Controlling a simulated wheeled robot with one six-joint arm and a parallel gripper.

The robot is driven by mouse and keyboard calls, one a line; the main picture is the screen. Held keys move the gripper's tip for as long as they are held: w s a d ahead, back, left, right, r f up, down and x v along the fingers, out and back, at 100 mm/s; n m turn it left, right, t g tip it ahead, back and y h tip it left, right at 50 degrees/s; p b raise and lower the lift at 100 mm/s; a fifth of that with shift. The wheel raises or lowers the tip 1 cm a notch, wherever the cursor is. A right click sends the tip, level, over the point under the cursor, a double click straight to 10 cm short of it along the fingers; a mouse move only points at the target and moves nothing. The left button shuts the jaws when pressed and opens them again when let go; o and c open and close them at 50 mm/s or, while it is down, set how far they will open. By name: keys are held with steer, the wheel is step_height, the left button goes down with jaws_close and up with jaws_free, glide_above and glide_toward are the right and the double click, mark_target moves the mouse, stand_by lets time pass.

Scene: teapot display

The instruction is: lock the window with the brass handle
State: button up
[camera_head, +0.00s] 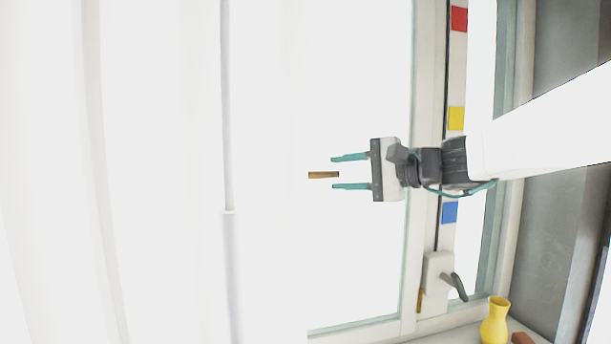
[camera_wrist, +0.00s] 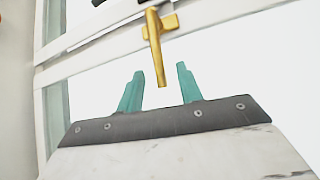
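The brass handle (camera_wrist: 155,45) shows in the wrist view, its base plate on a white window bar and its lever pointing down the picture. The lever's free end lies between my two green fingers, with gaps on both sides. In the head view a short piece of the brass handle (camera_head: 323,175) sticks out past the white left foreground edge, level with the gap of my gripper (camera_head: 334,172). Its base is hidden there. My gripper also shows in the wrist view (camera_wrist: 160,74); it is open, and no finger visibly touches the handle.
A grey handle (camera_head: 458,286) sits on a pale fitting low on the window frame, with a small brass-coloured piece (camera_head: 420,300) beside it. A yellow vase (camera_head: 495,320) and a reddish-brown block (camera_head: 522,338) stand on the sill. Coloured squares line the frame behind my arm.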

mark_target(328, 175)
steer(key=x, duration=0.6)
steer(key=shift+w+a, duration=0.1)
steer(key=shift+a, duration=0.15)
steer(key=shift+f, duration=0.1)
jaws_close()
